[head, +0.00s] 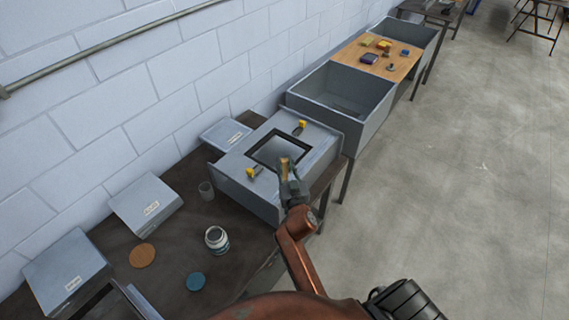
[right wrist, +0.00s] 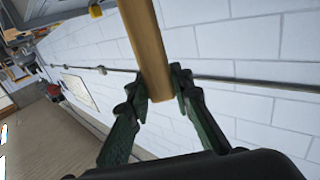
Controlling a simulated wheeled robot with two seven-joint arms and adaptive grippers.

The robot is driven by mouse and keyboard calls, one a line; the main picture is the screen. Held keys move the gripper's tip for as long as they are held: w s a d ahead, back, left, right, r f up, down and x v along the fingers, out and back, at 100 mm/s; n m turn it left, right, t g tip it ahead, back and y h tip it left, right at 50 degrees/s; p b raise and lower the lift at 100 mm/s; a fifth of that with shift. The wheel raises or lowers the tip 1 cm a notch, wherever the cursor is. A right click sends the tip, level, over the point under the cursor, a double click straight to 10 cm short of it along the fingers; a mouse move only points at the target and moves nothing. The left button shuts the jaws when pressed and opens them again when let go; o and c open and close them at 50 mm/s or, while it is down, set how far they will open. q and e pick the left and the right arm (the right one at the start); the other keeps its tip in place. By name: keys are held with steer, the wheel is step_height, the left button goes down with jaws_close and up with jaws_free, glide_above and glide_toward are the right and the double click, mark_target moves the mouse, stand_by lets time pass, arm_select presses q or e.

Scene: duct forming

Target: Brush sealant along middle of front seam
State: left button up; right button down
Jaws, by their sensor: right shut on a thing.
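The grey sheet-metal duct (head: 243,189) sits on the dark workbench, with a square black-rimmed opening (head: 253,155) on its top. Two yellow-handled clamps (head: 300,128) (head: 252,172) sit by the opening. My right gripper (head: 288,178) is at the duct's near right side in the head view. It is shut on a wooden handle (right wrist: 148,45), likely the brush's; the same handle also shows in the head view (head: 284,166). The bristles are not visible, and I cannot tell whether they touch the duct. The front seam is not clearly discernible. My left gripper is not in view.
An open jar (head: 216,239), a grey cup (head: 206,191), a brown disc (head: 142,256) and a teal disc (head: 195,281) stand on the bench. Labelled grey boxes (head: 145,205) line the wall. Grey bins (head: 360,125) and a wooden board (head: 345,56) lie beyond.

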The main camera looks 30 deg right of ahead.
steer(key=shift+f, duration=0.15)
steer(key=d, duration=0.1)
steer(key=w+d, duration=0.1)
steer(key=d, duration=0.1)
steer(key=shift+w, duration=0.1)
stand_by(0.5)
steer(key=shift+p, duration=0.3)
steer(key=d, duration=0.1)
steer(key=w+d, duration=0.1)
steer(key=shift+d+f, duration=0.2)
steer(key=shift+d, duration=0.15)
